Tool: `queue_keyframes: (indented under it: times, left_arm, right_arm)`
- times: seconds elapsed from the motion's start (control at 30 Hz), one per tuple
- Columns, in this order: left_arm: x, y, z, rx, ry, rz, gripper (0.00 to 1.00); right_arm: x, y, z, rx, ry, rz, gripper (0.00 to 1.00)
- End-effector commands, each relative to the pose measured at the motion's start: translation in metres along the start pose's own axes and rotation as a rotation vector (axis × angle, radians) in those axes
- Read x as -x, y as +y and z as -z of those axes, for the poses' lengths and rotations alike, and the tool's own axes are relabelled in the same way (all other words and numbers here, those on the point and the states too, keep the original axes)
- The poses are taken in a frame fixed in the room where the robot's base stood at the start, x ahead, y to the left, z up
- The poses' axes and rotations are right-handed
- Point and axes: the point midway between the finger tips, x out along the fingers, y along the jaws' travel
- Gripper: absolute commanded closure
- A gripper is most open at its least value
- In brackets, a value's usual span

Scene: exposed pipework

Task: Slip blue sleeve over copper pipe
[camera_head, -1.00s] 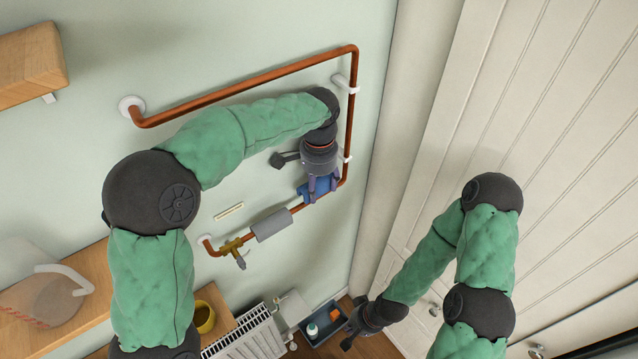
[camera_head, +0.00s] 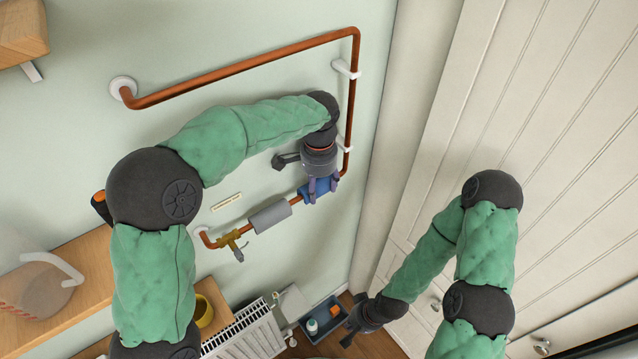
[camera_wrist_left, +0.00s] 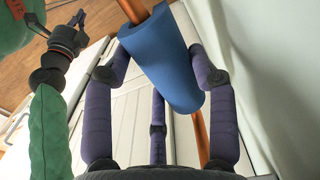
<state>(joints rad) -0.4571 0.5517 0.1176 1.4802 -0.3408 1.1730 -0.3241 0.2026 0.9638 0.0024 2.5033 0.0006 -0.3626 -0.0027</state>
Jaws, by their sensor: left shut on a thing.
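The copper pipe (camera_head: 352,100) runs along the wall, down the corner side and back left along a lower run. The blue sleeve (camera_head: 318,189) lies along this lower run, near its right bend. My left gripper (camera_head: 322,190) is shut on the sleeve. In the left wrist view, the sleeve (camera_wrist_left: 165,65) sits between the fingers, and the pipe (camera_wrist_left: 199,130) shows beyond both its ends. I cannot tell whether the sleeve fully surrounds the pipe. My right gripper (camera_head: 350,335) hangs low, away from the pipe; its finger opening is unclear.
A grey sleeve (camera_head: 269,216) sits on the lower run, left of the blue one, beside a brass valve (camera_head: 229,240). White clips (camera_head: 345,69) hold the pipe. Below are a radiator (camera_head: 250,335) and a tray (camera_head: 322,312). White panelled doors (camera_head: 520,120) stand at the right.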

Motion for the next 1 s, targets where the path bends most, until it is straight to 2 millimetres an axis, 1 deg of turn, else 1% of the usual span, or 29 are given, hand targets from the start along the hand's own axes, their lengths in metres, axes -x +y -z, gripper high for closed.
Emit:
queue_keyframes:
  times: [0.37, 0.4, 0.47, 0.83, 0.93, 1.0]
  left_arm:
    - [-0.002, 0.000, 0.000, 0.000, 0.001, 0.000, 0.65]
    - [-0.002, 0.000, 0.000, 0.000, 0.001, 0.000, 0.31]
    - [-0.002, 0.000, 0.000, 0.000, 0.001, 0.000, 0.15]
    - [0.000, 0.000, 0.000, 0.000, 0.001, 0.000, 0.15]
    - [0.007, 0.000, 0.001, 0.001, 0.003, 0.001, 0.15]
    - [0.017, -0.001, 0.001, 0.001, 0.004, 0.002, 0.15]
  right_arm:
    - [-0.001, 0.000, 0.000, 0.000, 0.000, 0.000, 1.00]
    - [-0.001, 0.000, 0.000, 0.000, 0.000, 0.000, 1.00]
    - [-0.001, 0.000, 0.000, 0.000, 0.000, 0.000, 1.00]
    - [-0.001, 0.000, 0.000, 0.000, 0.000, 0.000, 1.00]
    - [-0.001, 0.000, 0.000, 0.000, 0.000, 0.000, 1.00]
    - [-0.001, 0.000, 0.000, 0.000, 0.000, 0.000, 1.00]
